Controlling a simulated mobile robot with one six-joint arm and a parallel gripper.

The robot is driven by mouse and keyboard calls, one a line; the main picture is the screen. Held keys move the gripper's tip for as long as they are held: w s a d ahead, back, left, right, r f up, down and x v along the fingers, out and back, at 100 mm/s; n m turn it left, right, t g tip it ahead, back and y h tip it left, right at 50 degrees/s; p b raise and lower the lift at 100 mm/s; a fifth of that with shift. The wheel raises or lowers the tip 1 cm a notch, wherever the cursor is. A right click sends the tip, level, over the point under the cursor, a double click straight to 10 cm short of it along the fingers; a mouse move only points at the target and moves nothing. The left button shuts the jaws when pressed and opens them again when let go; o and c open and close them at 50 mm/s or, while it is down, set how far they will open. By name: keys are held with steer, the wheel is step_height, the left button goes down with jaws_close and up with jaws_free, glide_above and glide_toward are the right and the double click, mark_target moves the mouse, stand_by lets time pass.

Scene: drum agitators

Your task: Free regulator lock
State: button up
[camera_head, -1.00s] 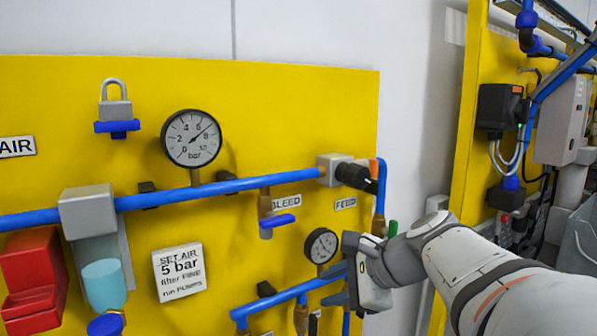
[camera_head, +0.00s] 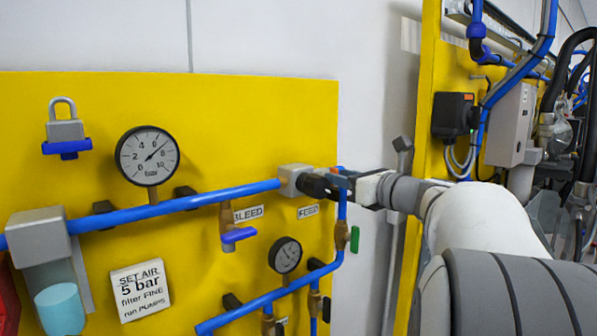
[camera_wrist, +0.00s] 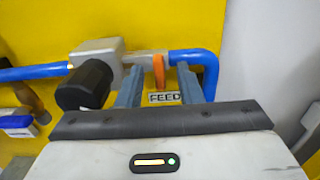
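The grey regulator body (camera_head: 292,178) with its black knob (camera_head: 312,187) sits on the blue pipe at the panel's upper right. Both also show in the wrist view, the body (camera_wrist: 98,52) behind the knob (camera_wrist: 83,86). An orange tab or lever (camera_wrist: 159,72) stands right of the knob. My gripper (camera_wrist: 160,67) is open, with one blue-grey finger on each side of the orange piece. I cannot tell whether the fingers touch it. In the head view my gripper (camera_head: 345,183) hides most of the orange piece. A grey padlock (camera_head: 66,125) hangs at the upper left.
A blue pipe elbow (camera_wrist: 195,62) lies close by the right finger. The FEED label (camera_wrist: 165,98) is below the orange piece. A bleed valve with a blue handle (camera_head: 238,235) and a small gauge (camera_head: 285,255) are lower left. A large gauge (camera_head: 147,156) is further left.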

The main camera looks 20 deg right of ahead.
steer(key=shift+w+a, duration=0.2)
steer(key=shift+w, duration=0.4)
